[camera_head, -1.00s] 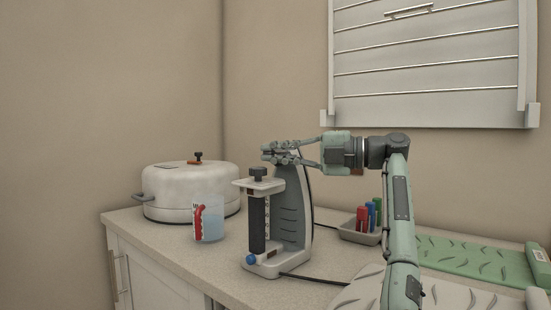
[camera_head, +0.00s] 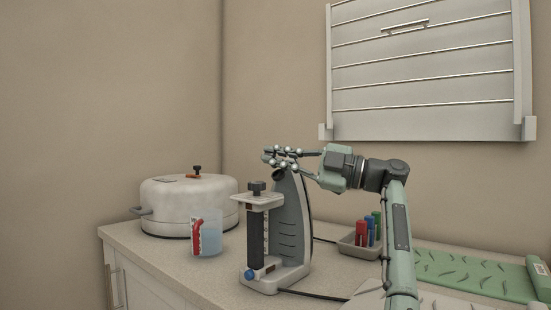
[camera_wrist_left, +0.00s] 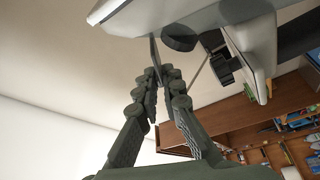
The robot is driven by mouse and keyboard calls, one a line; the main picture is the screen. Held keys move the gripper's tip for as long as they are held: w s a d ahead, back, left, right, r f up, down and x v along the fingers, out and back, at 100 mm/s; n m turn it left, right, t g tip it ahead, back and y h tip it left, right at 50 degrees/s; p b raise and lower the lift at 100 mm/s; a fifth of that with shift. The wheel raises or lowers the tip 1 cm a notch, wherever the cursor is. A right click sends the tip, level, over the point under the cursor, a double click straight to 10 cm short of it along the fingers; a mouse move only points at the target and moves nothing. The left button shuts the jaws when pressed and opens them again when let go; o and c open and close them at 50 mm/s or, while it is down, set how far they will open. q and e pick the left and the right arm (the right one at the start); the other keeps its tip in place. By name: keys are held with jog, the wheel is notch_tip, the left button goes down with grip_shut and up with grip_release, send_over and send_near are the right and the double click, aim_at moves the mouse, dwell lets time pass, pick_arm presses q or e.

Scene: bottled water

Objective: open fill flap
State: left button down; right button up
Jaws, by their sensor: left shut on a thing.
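A grey and white bottled-water machine (camera_head: 290,220) stands upright on the counter, with a dark column and a black knob at its front. My left gripper (camera_head: 281,156) is at the top of its tall grey body. In the left wrist view, the fingertips (camera_wrist_left: 158,76) are closed together at a thin grey fill flap (camera_wrist_left: 154,50) at the machine's edge, and I take them to be shut on it. A dark round part (camera_wrist_left: 180,38) shows beside the flap. How far the flap is open is hard to tell. My right gripper is not in view.
A clear cup (camera_head: 208,236) with a red mark and a white lidded pot (camera_head: 190,215) stand left of the machine. A grey tray (camera_head: 348,247) of coloured items and a green patterned mat (camera_head: 460,270) lie to the right. A cable runs over the counter (camera_head: 215,275).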

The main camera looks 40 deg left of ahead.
pick_arm(q)
jog(key=c, duration=1.9)
grip_release()
jog(key=shift+c, duration=0.2)
jog(key=v, duration=1.2)
jog(key=shift+d, duration=0.1)
